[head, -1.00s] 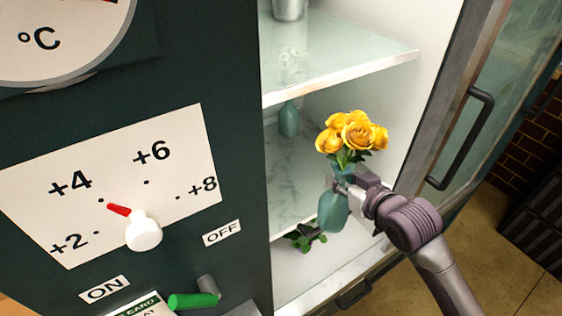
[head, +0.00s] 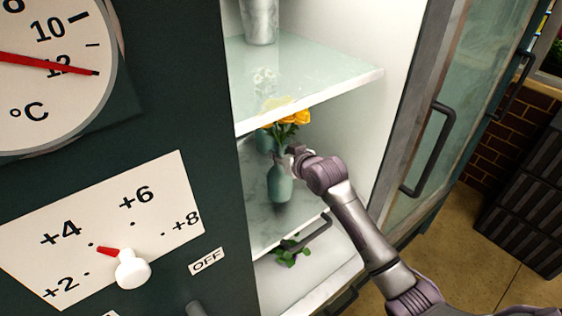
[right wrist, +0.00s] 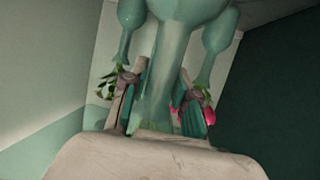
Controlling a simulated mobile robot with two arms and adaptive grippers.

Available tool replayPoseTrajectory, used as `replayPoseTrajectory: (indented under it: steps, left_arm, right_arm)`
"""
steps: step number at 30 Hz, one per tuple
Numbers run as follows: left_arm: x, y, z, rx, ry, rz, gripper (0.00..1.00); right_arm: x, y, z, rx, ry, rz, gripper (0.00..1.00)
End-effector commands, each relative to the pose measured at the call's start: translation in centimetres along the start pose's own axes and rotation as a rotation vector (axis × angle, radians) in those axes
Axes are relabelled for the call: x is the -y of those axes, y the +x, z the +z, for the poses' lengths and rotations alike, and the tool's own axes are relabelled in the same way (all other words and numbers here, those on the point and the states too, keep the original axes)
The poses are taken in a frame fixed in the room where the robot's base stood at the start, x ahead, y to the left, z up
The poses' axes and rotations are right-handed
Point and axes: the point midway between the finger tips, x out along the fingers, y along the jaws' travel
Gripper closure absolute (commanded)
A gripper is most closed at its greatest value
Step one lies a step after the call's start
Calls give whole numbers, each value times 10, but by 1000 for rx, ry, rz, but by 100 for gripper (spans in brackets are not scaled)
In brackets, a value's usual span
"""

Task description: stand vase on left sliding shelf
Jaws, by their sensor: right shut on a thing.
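The teal vase with yellow roses (head: 281,184) is upright inside the open cabinet, below the glass shelf, its roses partly behind that shelf's edge. My right gripper (head: 287,160) is shut on the vase's neck; it also shows in the right wrist view (right wrist: 160,104), with the vase (right wrist: 172,60) between its fingers. The vase is over the pale marbled sliding shelf (head: 262,232); I cannot tell whether its base touches it. My left gripper is not in view.
A second teal vase (head: 264,140) stands further back. The glass shelf (head: 310,82) is close above and bears a silvery container (head: 260,20). Green leaves (head: 292,254) lie low near a dark handle (head: 307,238). The glass door (head: 440,100) stands open at the right.

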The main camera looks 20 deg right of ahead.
Motion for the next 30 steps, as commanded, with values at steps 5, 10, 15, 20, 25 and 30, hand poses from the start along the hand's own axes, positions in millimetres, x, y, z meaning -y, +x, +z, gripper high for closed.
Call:
replayPoseTrajectory:
  steps: [5, 10, 15, 20, 25, 30]
  left_arm:
    - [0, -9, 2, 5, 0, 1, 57]
    - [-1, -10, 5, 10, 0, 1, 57]
    - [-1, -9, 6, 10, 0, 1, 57]
    - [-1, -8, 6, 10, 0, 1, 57]
    - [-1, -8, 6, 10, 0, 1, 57]
    - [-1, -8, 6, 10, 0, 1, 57]
  right_arm:
    - [0, 7, 18, 0, 1, 0, 100]
    - [0, 11, 27, -6, 0, 0, 100]
    - [0, 11, 28, -7, 0, 0, 100]
    - [0, 13, 34, 2, 0, 0, 70]
    - [0, 12, 33, 2, 0, 0, 46]
    - [0, 12, 33, 3, 0, 0, 46]
